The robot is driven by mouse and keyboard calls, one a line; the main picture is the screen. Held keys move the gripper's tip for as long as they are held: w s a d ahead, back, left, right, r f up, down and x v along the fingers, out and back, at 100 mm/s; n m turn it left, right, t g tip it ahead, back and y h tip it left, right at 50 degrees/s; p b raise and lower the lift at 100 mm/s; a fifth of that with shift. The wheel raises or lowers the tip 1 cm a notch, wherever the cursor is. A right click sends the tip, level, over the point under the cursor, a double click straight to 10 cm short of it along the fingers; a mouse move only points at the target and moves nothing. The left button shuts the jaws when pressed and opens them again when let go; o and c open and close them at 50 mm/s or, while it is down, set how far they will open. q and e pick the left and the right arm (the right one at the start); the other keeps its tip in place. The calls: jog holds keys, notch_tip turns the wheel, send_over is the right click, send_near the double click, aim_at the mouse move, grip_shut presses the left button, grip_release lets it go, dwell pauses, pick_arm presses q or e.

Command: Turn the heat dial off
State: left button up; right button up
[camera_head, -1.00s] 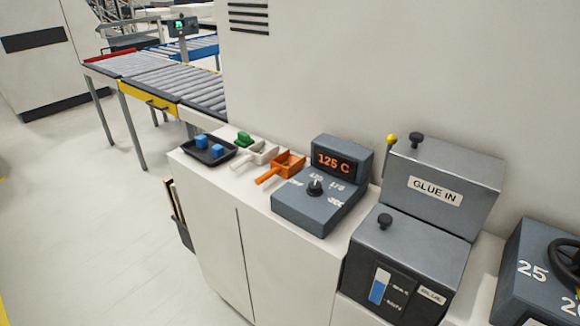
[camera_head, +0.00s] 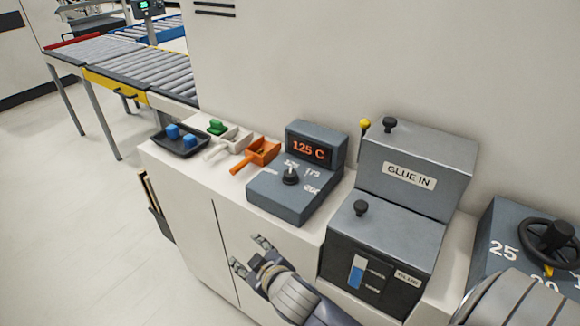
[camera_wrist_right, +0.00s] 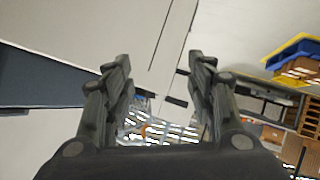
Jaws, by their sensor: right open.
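The heat dial (camera_head: 290,175) is a small black knob on top of a grey control box (camera_head: 283,203). White markings surround it, and a display (camera_head: 308,151) behind it reads 125 C in orange. My right gripper (camera_head: 250,252) is open and empty in the head view, in front of the cabinet and below and in front of the control box, apart from the dial. In the right wrist view its two fingers (camera_wrist_right: 160,75) are spread with nothing between them, and the dial does not show there. My left gripper is not in view.
The glue box (camera_head: 425,225) with black knobs stands right of the control box, with a handwheel (camera_head: 549,243) further right. An orange scoop (camera_head: 262,151), a white scoop (camera_head: 236,138) and a black tray (camera_head: 168,145) with blue blocks lie to the left. The floor at left is clear.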

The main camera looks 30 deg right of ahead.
jog(key=w+a+r+n+t+y, duration=0.1)
jog(key=w+a+r+n+t, duration=0.2)
jog(key=r, duration=0.4)
jog(key=w+a+r+n+t+y, duration=0.1)
jog(key=w+a+r+t, duration=0.1)
jog(key=w+r, duration=0.4)
jog(key=w+a+r+n+g+y, duration=0.1)
jog(key=a+r+n+g+y, duration=0.3)
jog(key=a+r+n+y, duration=0.5)
jog(key=a+r+n+g+y, duration=0.35)
jog(key=a+n+y, duration=0.3)
jog(key=n, duration=0.65)
jog(key=n+g+h, duration=0.3)
jog(key=g+h, duration=0.6)
jog(key=h, duration=0.8)
send_near(291, 173)
notch_tip(291, 173, down, 8)
jog(key=p, duration=0.3)
jog(key=shift+w+r, duration=0.15)
jog(key=shift+r, duration=0.05)
jog(key=shift+f, duration=0.5)
